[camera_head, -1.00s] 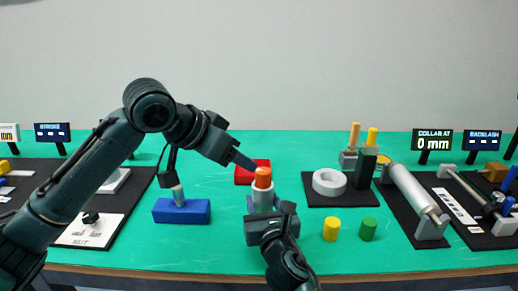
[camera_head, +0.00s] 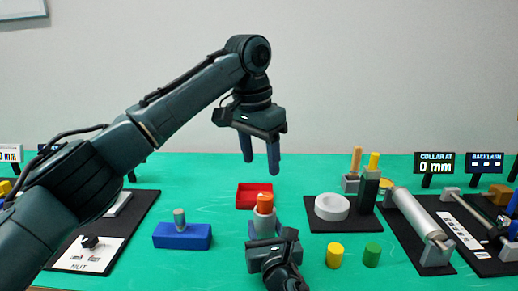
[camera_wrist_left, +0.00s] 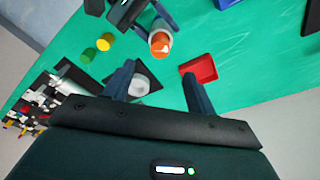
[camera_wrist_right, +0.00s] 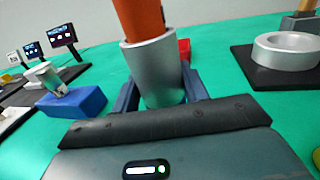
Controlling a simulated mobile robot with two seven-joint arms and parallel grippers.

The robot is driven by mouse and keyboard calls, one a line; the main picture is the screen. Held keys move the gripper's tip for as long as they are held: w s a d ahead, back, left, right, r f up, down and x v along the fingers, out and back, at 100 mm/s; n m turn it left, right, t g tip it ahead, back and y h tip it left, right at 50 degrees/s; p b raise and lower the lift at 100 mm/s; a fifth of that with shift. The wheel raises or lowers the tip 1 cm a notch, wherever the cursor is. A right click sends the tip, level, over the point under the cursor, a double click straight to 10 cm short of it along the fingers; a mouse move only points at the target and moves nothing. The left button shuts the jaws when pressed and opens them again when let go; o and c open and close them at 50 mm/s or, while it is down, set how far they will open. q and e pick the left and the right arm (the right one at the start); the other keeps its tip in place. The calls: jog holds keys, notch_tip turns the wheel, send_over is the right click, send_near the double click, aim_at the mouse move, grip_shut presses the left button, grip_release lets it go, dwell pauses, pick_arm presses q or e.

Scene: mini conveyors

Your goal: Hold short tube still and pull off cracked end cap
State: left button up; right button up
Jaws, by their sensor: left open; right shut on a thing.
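The short tube (camera_head: 263,224) is a grey cylinder standing upright, with the orange end cap (camera_head: 265,199) in its top. In the right wrist view the tube (camera_wrist_right: 154,72) stands between my right fingers, and the cap (camera_wrist_right: 142,20) rises above its rim. My right gripper (camera_head: 265,236) is shut on the tube. My left gripper (camera_head: 260,167) is open and empty, pointing down, above and behind the cap in the head view. In the left wrist view the cap (camera_wrist_left: 160,43) shows a pale mark on its top and lies beyond the open fingers.
A red tray (camera_head: 246,203) sits behind the tube. A blue block (camera_head: 182,237) with a grey peg is to the left. A white ring (camera_head: 331,208) on a black mat, yellow (camera_head: 335,255) and green (camera_head: 372,254) cylinders are to the right.

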aim_at(265, 196)
pick_arm(q)
jog(key=f, duration=0.7)
jog(key=w+d+f, duration=0.1)
jog(key=f, duration=0.2)
jog(key=shift+f, duration=0.2)
pick_arm(e)
jog(key=shift+s+f, duration=0.1)
jog(key=shift+f, duration=0.35)
pick_arm(q)
jog(key=shift+c, duration=0.2)
jog(key=c, duration=1)
jog(key=shift+r, duration=2.2)
pick_arm(e)
jog(key=o, duration=1.3)
jog(key=shift+r, duration=0.25)
jog(key=shift+c, duration=0.2)
